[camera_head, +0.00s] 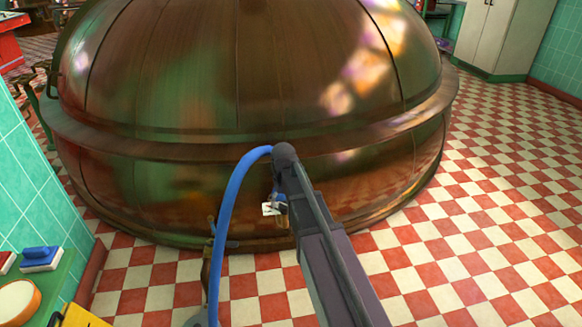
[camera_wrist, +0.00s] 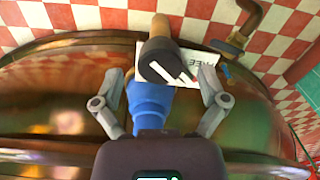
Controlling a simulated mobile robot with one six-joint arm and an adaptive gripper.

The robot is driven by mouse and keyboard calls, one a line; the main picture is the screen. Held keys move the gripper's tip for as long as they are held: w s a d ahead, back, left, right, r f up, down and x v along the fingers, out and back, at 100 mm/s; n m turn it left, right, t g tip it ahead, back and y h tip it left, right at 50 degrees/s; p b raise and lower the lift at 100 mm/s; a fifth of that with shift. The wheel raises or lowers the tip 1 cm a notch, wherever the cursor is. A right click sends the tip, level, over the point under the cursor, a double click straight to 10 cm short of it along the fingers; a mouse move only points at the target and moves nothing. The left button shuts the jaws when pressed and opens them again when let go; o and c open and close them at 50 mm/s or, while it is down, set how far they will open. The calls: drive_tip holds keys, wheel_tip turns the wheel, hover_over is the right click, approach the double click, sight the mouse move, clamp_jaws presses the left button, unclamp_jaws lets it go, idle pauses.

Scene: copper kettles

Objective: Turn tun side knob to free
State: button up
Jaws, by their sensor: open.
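The tun (camera_head: 250,190) is a big copper dome that fills the middle of the head view. Its side knob (camera_wrist: 165,66) shows in the wrist view as a dark round cap with white marks. A white card (camera_wrist: 192,62) lettered "FREE" lies behind the knob, partly covered; it also shows in the head view (camera_head: 268,209). My gripper (camera_wrist: 169,82) is open, with one finger on each side of the knob. I cannot tell whether the fingers touch it. In the head view my gripper (camera_head: 279,205) is small and partly hidden by my arm.
A brass pipe fitting (camera_wrist: 237,28) with a blue handle stands right of the card in the wrist view. A green-topped counter (camera_head: 52,285) with a blue brush (camera_head: 40,258) is at lower left. The checkered floor (camera_head: 480,220) at right is clear.

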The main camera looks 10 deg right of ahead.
sight(285, 204)
drive_tip(key=shift+m, duration=0.4)
drive_tip(key=m, duration=0.9)
wheel_tip(285, 204, up, 14)
drive_tip(key=p, duration=1.4)
drive_tip(key=s+r+n+p, duration=0.2)
drive_tip(key=s+r+p, duration=0.3)
drive_tip(key=r+p, duration=0.3)
drive_tip(key=s+r+n+p, duration=0.3)
drive_tip(key=s+r+p, duration=0.2)
drive_tip(key=r+p, duration=0.3)
drive_tip(key=shift+d, duration=0.35)
idle(0.4)
drive_tip(key=s+r+n+p, duration=0.3)
drive_tip(key=s, duration=0.2)
drive_tip(key=shift+s+r+p, duration=0.2)
drive_tip(key=shift+r+p, duration=0.1)
drive_tip(key=shift+p, duration=0.1)
drive_tip(key=shift+d, duration=0.1)
